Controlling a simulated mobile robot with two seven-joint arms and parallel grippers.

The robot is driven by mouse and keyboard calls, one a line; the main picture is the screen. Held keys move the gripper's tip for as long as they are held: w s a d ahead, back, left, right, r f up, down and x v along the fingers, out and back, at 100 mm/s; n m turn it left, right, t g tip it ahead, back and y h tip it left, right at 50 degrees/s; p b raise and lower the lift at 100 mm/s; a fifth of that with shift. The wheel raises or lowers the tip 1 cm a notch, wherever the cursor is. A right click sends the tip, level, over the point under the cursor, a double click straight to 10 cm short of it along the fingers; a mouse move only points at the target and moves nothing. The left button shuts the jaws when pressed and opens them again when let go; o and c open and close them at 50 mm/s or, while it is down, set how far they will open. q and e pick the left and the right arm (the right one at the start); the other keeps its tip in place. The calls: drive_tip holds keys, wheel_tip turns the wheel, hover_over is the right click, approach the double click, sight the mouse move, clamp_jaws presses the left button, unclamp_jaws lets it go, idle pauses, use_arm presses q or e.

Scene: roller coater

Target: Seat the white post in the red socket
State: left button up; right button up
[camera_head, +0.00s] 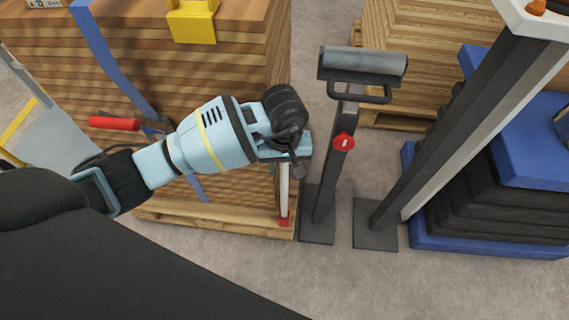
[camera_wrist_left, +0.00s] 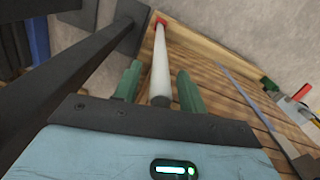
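The white post (camera_head: 284,188) stands about upright beside the pallet's right end, below my left gripper (camera_head: 287,163). Its lower end meets the small red socket (camera_head: 284,221) near the floor. I cannot tell how deep it sits. In the left wrist view the post (camera_wrist_left: 160,65) runs away from me to the red socket (camera_wrist_left: 162,20). Its near end lies between the two green fingers of my left gripper (camera_wrist_left: 160,88), with a gap showing on both sides. The left gripper looks open around the post. My right gripper is in neither view.
A roller stand (camera_head: 335,165) with a red knob rises just right of the post. A strapped stack of wooden boards (camera_head: 240,60) is at the left. A dark column stands further right, beside blue and black stacked blocks (camera_head: 490,205). Floor in front is clear.

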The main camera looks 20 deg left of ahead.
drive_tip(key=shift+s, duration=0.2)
use_arm(q)
drive_tip(key=shift+r, duration=0.25)
wheel_tip(320, 180, up, 12)
drive_tip(key=p, duration=0.3)
drive_tip(key=shift+f, duration=0.25)
drive_tip(key=shift+r+p, duration=0.3)
drive_tip(key=shift+r, duration=0.35)
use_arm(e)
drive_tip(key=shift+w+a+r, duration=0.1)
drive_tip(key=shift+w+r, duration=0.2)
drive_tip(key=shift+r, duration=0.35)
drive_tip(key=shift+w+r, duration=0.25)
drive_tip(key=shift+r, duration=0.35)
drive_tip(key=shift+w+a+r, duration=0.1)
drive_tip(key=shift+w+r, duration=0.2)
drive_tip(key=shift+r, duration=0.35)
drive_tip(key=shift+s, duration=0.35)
